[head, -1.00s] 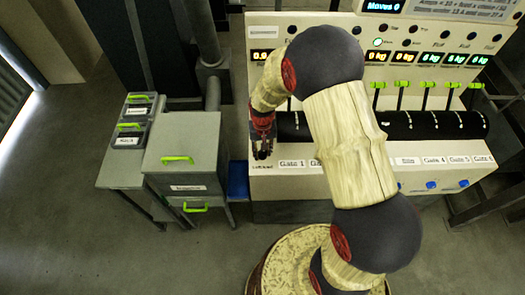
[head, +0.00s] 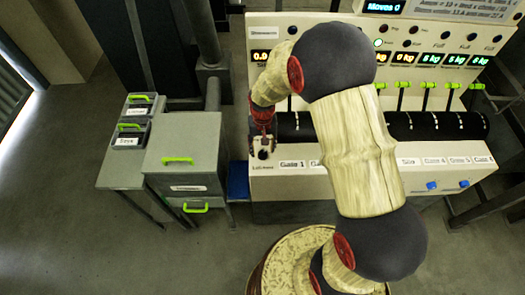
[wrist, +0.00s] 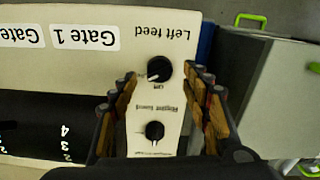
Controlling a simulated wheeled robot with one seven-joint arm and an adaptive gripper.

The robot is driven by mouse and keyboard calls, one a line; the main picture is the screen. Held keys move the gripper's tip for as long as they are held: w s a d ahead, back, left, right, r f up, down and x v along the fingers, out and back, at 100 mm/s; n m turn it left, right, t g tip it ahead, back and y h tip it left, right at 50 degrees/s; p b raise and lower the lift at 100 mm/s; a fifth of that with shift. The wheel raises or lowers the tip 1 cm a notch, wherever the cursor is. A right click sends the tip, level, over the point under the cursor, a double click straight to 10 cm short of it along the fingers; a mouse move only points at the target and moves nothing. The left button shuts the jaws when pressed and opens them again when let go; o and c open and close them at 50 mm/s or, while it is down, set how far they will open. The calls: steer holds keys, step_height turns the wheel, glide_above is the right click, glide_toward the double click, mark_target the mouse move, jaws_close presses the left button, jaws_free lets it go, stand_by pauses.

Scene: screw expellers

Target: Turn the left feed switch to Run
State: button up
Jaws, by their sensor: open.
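The left feed switch (wrist: 159,70) is a round black knob on the cream panel, upside down in the wrist view under the words "Left feed". Its white pointer mark lies toward the lower left in that view, near a small label too blurred to read surely. In the head view the switch (head: 263,155) is at the panel's left end. My gripper (wrist: 163,78) is open, with one wood-coloured finger on each side of the switch and visible gaps between. In the head view my gripper (head: 262,146) is at the switch; contact cannot be told.
A second black knob (wrist: 154,131) sits between my fingers, nearer the palm. A dark roller (head: 440,125) runs along the machine behind the panel, below several green-topped levers. A grey cabinet (head: 184,150) stands left of the machine, with floor room in front.

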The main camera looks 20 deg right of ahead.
mark_target(262, 152)
step_height(262, 152, up, 9)
stand_by(0.3)
stand_by(0.5)
steer(key=s+r+n+t+b, duration=0.1)
steer(key=s+r+b, duration=0.3)
steer(key=s+r, duration=0.4)
steer(key=s+r+n+t+b, duration=0.1)
steer(key=s+r+t+b, duration=0.3)
steer(key=s, duration=1)
step_height(262, 152, up, 4)
steer(key=shift+f+t, duration=0.1)
steer(key=shift+t, duration=0.2)
